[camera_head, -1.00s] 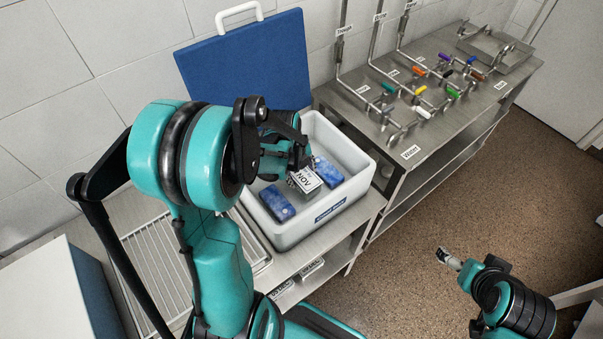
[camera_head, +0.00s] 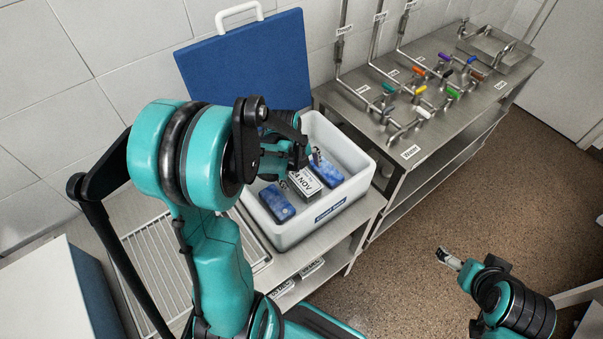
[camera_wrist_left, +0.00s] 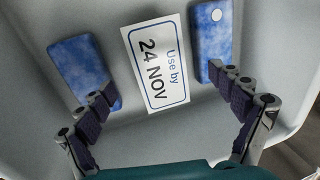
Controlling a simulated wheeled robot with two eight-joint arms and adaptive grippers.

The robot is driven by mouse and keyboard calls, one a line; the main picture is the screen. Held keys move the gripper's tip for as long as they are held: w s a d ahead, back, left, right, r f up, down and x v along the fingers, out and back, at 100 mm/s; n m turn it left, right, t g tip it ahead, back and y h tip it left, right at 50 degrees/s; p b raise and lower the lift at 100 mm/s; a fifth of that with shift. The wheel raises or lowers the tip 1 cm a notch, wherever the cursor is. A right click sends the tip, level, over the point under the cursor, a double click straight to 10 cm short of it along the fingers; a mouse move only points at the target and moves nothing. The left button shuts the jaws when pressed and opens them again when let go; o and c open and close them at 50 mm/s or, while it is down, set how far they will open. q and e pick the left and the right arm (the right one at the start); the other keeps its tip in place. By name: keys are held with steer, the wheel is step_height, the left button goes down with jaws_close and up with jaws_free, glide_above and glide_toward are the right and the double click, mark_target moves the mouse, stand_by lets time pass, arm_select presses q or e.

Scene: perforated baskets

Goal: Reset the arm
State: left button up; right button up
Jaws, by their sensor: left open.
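My left gripper (camera_head: 300,158) reaches into the white bin (camera_head: 345,204) from the left. In the left wrist view the left gripper (camera_wrist_left: 168,80) is open, its two fingers spread wide. Between and beyond the fingers is the block with the white "Use by 24 NOV" label (camera_wrist_left: 155,65); it also shows in the head view (camera_head: 305,183), in the bin. The fingers look apart from the block. My right gripper (camera_head: 449,258) is at the lower right, over the floor; its jaws are too small to read.
Two blue packs, left (camera_head: 277,204) and right (camera_head: 328,172), lie in the bin beside the labelled block. A blue lid (camera_head: 245,65) stands behind it. A steel counter with coloured valves (camera_head: 435,85) is at the right, a wire rack (camera_head: 160,262) at the left.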

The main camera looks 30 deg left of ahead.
mark_target(320, 205)
arm_select(q)
steer(key=w+d+p+v, duration=0.1)
steer(key=w+p+v, duration=0.1)
steer(key=p+v, duration=0.9)
steer(key=shift+w+v, duration=0.4)
steer(key=shift+v, duration=1.7)
steer(key=shift+d, duration=0.15)
steer(key=s+d+f+n+t+b, duration=0.1)
steer(key=s+d+f+n+b, duration=0.1)
steer(key=n+b, duration=0.3)
steer(key=s+d+f+n+t+b, duration=0.2)
steer(key=s+d+n+b, duration=0.3)
steer(key=n, duration=0.4)
steer(key=s+d+f+n+t+y+b, duration=0.1)
steer(key=s+d+f+n+b, duration=0.2)
steer(key=n+b, duration=0.4)
steer(key=shift+s+d+f+n+t, duration=0.2)
steer(key=shift+d+n+t, duration=0.1)
steer(key=shift+t, duration=0.1)
steer(key=shift+s+f+n, duration=0.1)
steer(key=shift+n, duration=0.2)
steer(key=shift+d, duration=0.1)
